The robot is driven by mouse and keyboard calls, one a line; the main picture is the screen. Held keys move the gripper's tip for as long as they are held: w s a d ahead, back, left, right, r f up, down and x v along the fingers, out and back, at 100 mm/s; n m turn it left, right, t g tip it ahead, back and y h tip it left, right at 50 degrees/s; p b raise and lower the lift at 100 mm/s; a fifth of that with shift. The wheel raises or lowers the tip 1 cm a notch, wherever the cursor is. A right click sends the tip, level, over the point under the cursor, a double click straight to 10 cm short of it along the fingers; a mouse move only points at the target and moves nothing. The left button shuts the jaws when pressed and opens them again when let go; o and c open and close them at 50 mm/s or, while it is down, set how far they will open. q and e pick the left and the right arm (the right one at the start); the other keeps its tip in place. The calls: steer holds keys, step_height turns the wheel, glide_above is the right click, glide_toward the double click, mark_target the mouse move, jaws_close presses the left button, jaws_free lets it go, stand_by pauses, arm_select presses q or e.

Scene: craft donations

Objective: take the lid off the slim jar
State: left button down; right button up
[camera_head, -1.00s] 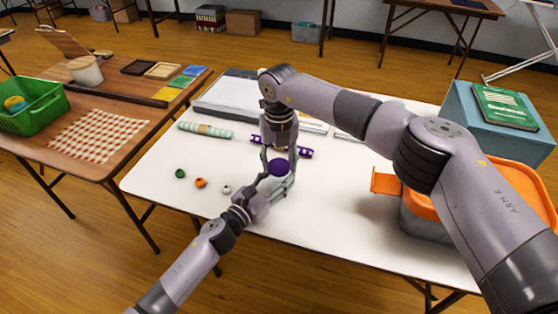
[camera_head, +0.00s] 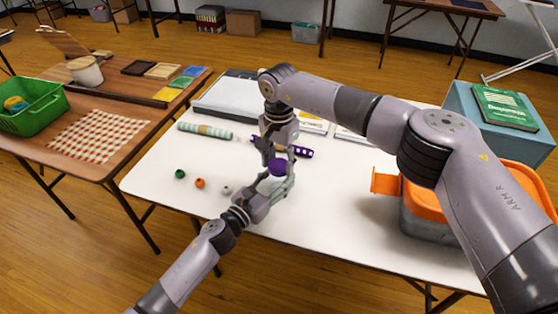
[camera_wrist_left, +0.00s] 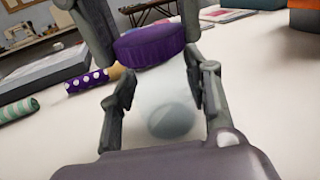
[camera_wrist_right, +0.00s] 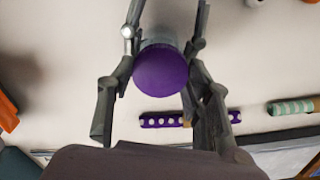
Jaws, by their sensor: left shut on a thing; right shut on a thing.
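The slim jar (camera_wrist_left: 168,100) is translucent and pale, with a round grey-blue shape showing low in it. My left gripper (camera_head: 279,184) is shut on its body, one finger on each side in the left wrist view. The purple ribbed lid (camera_wrist_left: 150,44) is at the jar's top and looks slightly tilted there; I cannot tell if there is a gap below it. My right gripper (camera_head: 278,160) reaches down from above and is shut on the lid. In the right wrist view the round lid top (camera_wrist_right: 161,70) lies between its fingers.
A purple dotted strip (camera_head: 298,152) and a striped roll (camera_head: 205,130) lie behind the jar on the white table (camera_head: 330,225). Green (camera_head: 180,174), orange (camera_head: 200,183) and white (camera_head: 226,190) beads lie to the left. A grey bin with an orange lid (camera_head: 386,181) stands right.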

mark_target(279, 165)
steer(key=n, duration=0.4)
steer(key=shift+r, duration=0.3)
stand_by(0.4)
steer(key=shift+r, duration=0.85)
steer(key=shift+r, duration=2)
arm_select(q)
steer(key=c, duration=0.8)
jaws_free()
steer(key=shift+o, duration=0.2)
